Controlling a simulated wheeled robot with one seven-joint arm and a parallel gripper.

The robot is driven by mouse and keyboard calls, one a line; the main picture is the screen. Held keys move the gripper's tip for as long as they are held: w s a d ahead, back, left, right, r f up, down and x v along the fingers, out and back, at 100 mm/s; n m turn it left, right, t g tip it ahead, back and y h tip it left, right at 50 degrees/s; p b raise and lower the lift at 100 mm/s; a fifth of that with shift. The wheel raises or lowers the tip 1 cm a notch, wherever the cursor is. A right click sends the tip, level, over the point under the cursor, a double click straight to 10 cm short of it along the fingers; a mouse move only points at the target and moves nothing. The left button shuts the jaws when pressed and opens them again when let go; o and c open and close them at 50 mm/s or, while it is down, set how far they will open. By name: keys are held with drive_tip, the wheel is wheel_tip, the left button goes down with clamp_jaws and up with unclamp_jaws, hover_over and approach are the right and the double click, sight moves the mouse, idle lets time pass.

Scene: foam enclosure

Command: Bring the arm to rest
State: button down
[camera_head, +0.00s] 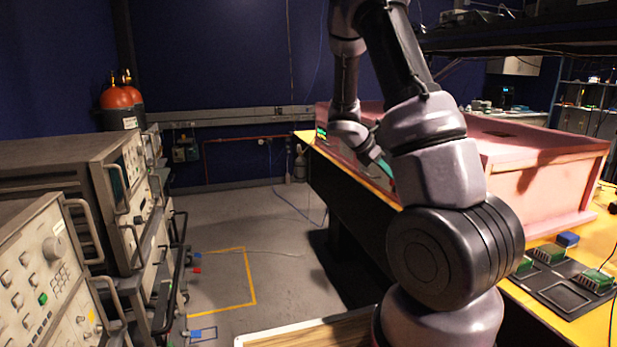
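My arm rises from the lower right of the head view, bends over near the top edge and comes down again in front of the pink foam enclosure (535,180). Its far end hangs over the left edge of the yellow-topped table (555,315), beside the enclosure's left side. The area of my gripper is small and partly hidden behind the nearer arm links, so its fingers cannot be made out. A teal piece shows at that spot, partly covered by the arm.
Stacked grey instruments (65,180) with protruding handles stand at left. A black tray (560,290) with green and blue blocks lies on the table at right. The grey floor (270,225) between instruments and table is mostly clear.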

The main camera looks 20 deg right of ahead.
drive_tip(key=s+a+r+m+t+y, duration=0.6)
drive_tip(key=s+a+r+m+y, duration=0.5)
drive_tip(key=s+a+r+m, duration=1.1)
drive_tip(key=shift+s+a+m+t, duration=0.3)
drive_tip(key=shift+s+a+t, duration=0.1)
drive_tip(key=shift+a, duration=0.75)
